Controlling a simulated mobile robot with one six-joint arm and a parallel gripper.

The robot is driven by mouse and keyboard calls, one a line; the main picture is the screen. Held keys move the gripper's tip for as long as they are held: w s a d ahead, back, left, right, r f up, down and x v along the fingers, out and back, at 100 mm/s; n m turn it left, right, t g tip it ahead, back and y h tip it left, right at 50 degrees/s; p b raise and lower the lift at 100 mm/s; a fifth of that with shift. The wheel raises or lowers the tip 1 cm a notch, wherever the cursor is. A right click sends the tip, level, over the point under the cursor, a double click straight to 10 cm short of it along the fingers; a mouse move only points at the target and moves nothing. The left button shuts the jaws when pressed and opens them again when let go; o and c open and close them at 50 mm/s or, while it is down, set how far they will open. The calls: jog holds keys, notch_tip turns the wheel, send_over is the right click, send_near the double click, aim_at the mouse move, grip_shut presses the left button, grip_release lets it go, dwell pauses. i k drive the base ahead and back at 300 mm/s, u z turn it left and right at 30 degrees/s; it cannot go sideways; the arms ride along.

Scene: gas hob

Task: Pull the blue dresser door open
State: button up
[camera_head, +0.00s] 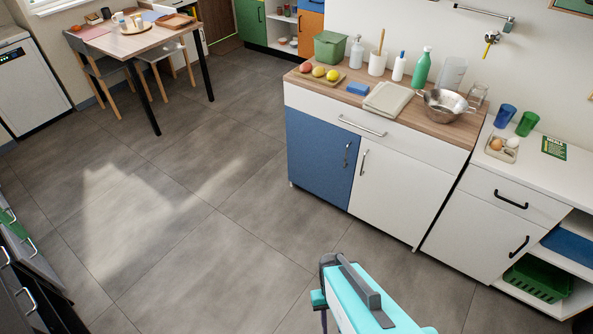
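The blue dresser door (320,158) is the left front door of the white dresser with the wooden top. It looks shut, flush beside the white door (396,189). Its dark bar handle (347,153) stands upright near its right edge. My arm, turquoise and dark grey, shows at the bottom edge, in front of the dresser and well apart from the blue door. The end of my gripper cannot be made out, so whether it is open or shut is hidden.
Grey tiled floor (220,240) is clear in front of the blue door. A drawer (400,136) spans above both doors. Fruit, bottles and a metal bowl (443,106) stand on top. A lower white cabinet (488,235) adjoins at right. A table (133,43) with chairs stands at the back left.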

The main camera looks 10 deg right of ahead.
aim_at(322, 154)
jog(key=z, duration=0.15)
jog(key=i, duration=0.95)
jog(key=u, duration=0.2)
jog(key=k, duration=0.95)
jog(key=z, duration=0.2)
jog(key=i, duration=0.65)
